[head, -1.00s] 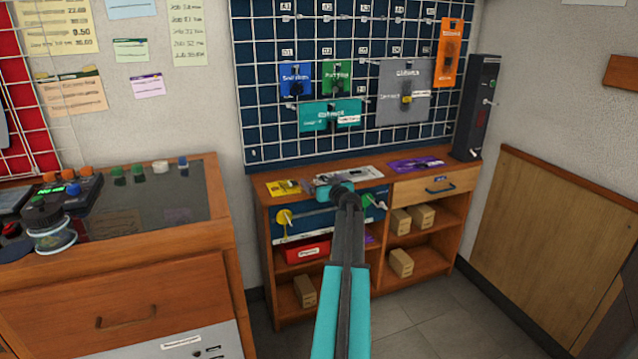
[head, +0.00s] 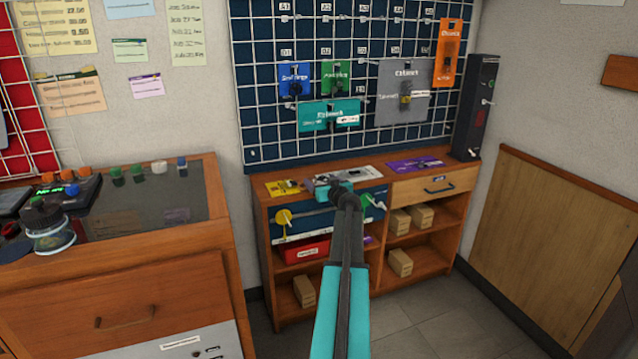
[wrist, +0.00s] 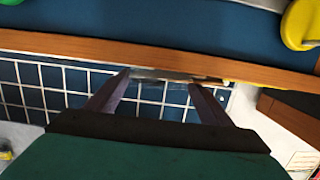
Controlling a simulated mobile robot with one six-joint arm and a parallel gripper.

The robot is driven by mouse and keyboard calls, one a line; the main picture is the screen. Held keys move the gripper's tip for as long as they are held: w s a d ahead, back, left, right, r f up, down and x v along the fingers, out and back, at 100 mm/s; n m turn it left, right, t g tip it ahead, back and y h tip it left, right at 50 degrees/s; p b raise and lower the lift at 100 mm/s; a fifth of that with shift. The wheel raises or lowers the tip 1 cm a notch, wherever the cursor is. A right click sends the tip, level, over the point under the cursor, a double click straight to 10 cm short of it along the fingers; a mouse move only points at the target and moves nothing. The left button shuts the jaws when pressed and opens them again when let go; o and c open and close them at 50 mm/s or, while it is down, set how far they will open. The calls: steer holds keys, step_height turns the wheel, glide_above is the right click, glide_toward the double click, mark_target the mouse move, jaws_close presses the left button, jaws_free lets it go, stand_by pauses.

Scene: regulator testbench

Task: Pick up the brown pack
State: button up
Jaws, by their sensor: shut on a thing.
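My gripper (head: 332,187) is at the cabinet's top front edge in the head view, with my dark arm hiding part of it. In the wrist view its two fingers (wrist: 160,82) are apart and shut on a thin flat thing (wrist: 165,75), seen edge-on. It is greyish with a tan end at the right, and I take it to be the brown pack. Its face is hidden, and I cannot tell whether it is clear of the cabinet. It cannot be made out in the head view.
The cabinet top (head: 385,178) also bears a yellow pack (head: 284,188), a white-grey pack (head: 362,173) and a purple pack (head: 416,163). Several tan boxes (head: 400,262) and a red pack (head: 305,251) are on its shelves. Coloured packs hang on the grid wall (head: 345,50) behind. A dark upright box (head: 477,105) stands right.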

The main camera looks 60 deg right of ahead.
mark_target(321, 181)
steer(key=shift+r, duration=0.1)
steer(key=shift+r, duration=0.85)
steer(key=shift+s+r, duration=0.1)
steer(key=shift+r, duration=0.8)
steer(key=w+a+v, duration=0.1)
steer(key=v, duration=0.6)
steer(key=a+f+v, duration=0.1)
steer(key=v, duration=0.7)
steer(key=shift+w+a+b, duration=0.15)
steer(key=shift+a+b, duration=0.15)
steer(key=shift+a, duration=0.2)
